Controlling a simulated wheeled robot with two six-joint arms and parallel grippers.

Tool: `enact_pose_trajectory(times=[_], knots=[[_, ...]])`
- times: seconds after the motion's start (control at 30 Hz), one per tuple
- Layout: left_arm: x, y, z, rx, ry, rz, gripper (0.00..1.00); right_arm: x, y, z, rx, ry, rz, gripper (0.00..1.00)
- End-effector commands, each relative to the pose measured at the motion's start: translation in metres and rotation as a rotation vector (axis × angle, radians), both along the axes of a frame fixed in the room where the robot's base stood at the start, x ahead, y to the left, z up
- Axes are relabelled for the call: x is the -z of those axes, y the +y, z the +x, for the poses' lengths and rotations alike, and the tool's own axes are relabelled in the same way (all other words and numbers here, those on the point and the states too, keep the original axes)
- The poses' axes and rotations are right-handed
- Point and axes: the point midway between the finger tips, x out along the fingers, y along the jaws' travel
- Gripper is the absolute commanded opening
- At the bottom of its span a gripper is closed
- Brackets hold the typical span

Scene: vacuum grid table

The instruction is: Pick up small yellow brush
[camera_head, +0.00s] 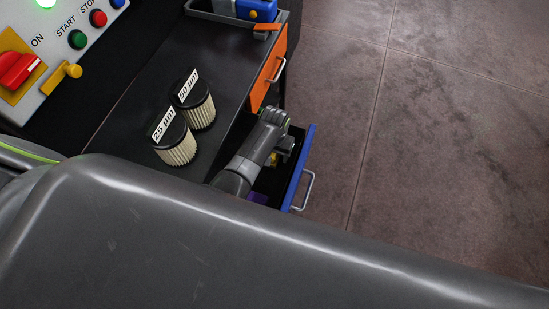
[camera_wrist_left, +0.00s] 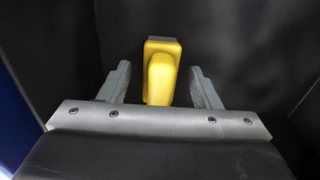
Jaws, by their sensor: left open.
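The small yellow brush (camera_wrist_left: 162,62) lies in the dark inside of the open drawer with the blue front (camera_head: 300,168). In the wrist view its handle points towards my gripper and lies between the two fingers. My left gripper (camera_wrist_left: 160,78) is open, with one grey finger on each side of the brush and a visible gap to each.
Two filters (camera_head: 175,142) (camera_head: 194,104) stand on the black table top (camera_head: 140,105). A grey tray (camera_head: 225,14) with a blue item is at the back. An orange drawer (camera_head: 268,74) is shut. A purple thing (camera_head: 257,198) shows in the open drawer. The floor on the right is clear.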

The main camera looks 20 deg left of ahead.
Motion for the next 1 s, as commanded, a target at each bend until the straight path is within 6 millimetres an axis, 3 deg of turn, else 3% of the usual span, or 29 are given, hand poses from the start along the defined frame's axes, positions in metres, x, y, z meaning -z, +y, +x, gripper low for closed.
enact_pose_trajectory(times=[0.27,0.67,1.0], knots=[[0.0027,-0.0002,-0.0002,0.000,0.000,0.000,0.57,0.0032,0.0000,0.0002,0.000,0.000,0.000,0.36],[0.0028,-0.0001,-0.0003,0.000,0.001,0.000,0.08,0.0032,0.0001,0.0005,0.000,-0.001,0.000,0.36],[-0.0049,-0.0004,0.0003,0.000,-0.001,-0.001,0.08,0.0017,0.0003,0.0009,0.000,-0.001,0.000,0.36]])
